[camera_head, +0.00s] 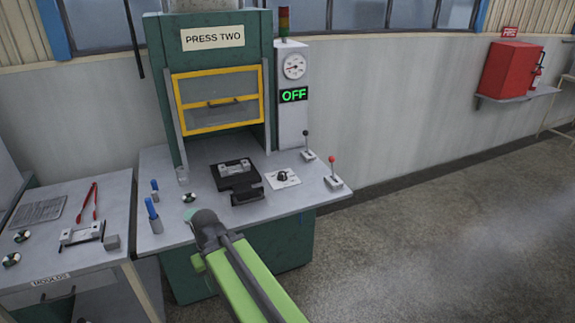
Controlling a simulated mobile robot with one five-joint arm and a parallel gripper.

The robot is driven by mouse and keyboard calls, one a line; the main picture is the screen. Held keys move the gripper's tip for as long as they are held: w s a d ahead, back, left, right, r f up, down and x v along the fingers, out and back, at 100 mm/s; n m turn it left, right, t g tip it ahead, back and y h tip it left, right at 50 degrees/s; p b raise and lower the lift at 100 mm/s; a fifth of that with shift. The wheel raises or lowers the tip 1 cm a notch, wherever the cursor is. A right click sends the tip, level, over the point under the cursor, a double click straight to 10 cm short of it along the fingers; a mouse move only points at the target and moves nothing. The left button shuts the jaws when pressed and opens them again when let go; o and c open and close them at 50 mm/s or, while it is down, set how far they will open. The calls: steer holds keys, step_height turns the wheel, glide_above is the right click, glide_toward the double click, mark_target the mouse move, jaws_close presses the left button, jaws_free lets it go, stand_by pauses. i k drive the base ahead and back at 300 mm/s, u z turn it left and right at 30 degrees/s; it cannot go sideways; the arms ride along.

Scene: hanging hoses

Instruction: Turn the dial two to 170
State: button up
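The green press labelled PRESS TWO (214,37) stands against the wall. A dial with a dark knob (283,175) sits on a white plate on the right part of its grey worktop (225,212). The markings on the plate are too small to read. My green arm reaches up from the bottom, and its grey end, my gripper (206,221), is over the front edge of the worktop, left of and nearer than the dial. It is apart from the dial. Its fingers cannot be made out.
A black fixture (240,185) lies left of the dial. Levers with a black knob (306,134) and red knob (332,160) stand right. A gauge (294,66) and OFF display (293,95) are behind. A moulds table (60,258) is left; floor at right is clear.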

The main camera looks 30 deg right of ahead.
mark_target(282, 176)
steer(key=z, duration=0.45)
steer(key=i, duration=0.6)
steer(key=z, duration=0.5)
